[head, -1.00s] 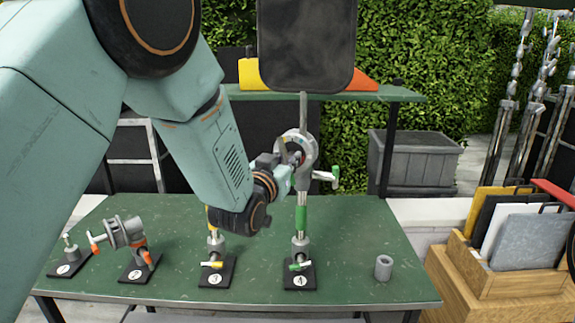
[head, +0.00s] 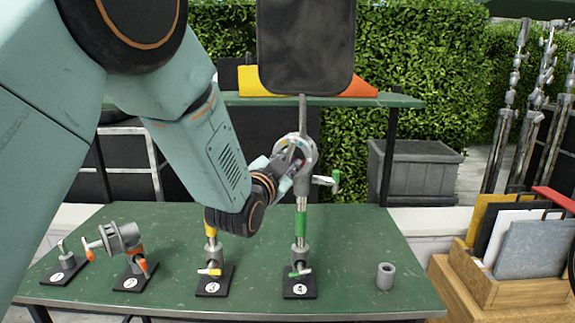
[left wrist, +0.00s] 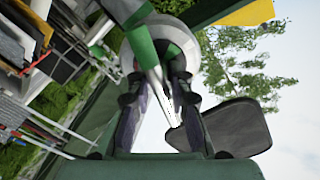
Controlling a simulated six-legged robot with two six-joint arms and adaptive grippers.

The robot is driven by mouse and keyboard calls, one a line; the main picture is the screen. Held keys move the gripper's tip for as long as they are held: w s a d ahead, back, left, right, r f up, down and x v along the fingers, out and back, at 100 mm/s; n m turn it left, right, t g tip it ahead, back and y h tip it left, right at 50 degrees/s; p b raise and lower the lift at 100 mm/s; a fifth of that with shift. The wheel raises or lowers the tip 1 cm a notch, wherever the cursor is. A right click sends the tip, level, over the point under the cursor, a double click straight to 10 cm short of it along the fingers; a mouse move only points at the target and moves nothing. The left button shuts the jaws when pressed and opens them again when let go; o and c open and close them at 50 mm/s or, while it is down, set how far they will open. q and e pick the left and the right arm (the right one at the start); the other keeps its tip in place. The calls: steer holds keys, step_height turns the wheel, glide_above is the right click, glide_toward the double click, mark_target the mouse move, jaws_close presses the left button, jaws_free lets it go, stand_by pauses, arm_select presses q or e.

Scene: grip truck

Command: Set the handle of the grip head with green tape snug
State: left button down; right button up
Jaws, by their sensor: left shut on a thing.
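The grip head with green tape (head: 306,150) is a grey round head on top of stand 4, whose post bears green tape (head: 301,224). The exact part held is hidden in the head view. In the left wrist view, the fingers (left wrist: 158,100) stand on both sides of a pale rod, with the round head (left wrist: 178,38) beyond. My right gripper is not in view.
A black panel (head: 305,45) stands on a rod above the head. Stand 3 (head: 212,284) with yellow tape is just left, and an orange-handled stand 2 (head: 128,282) farther left. A grey cylinder (head: 385,276) sits on the green table (head: 345,250) at right.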

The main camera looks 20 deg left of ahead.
arm_select(q)
steer(key=shift+s+f, duration=0.1)
steer(key=shift+f, duration=0.2)
steer(key=c, duration=1.1)
jaws_free()
steer(key=shift+a+r, duration=0.1)
steer(key=shift+r, duration=0.1)
steer(key=shift+c, duration=0.2)
steer(key=shift+o, duration=0.4)
steer(key=s, duration=1.2)
steer(key=shift+a, duration=0.3)
steer(key=shift+c, duration=0.2)
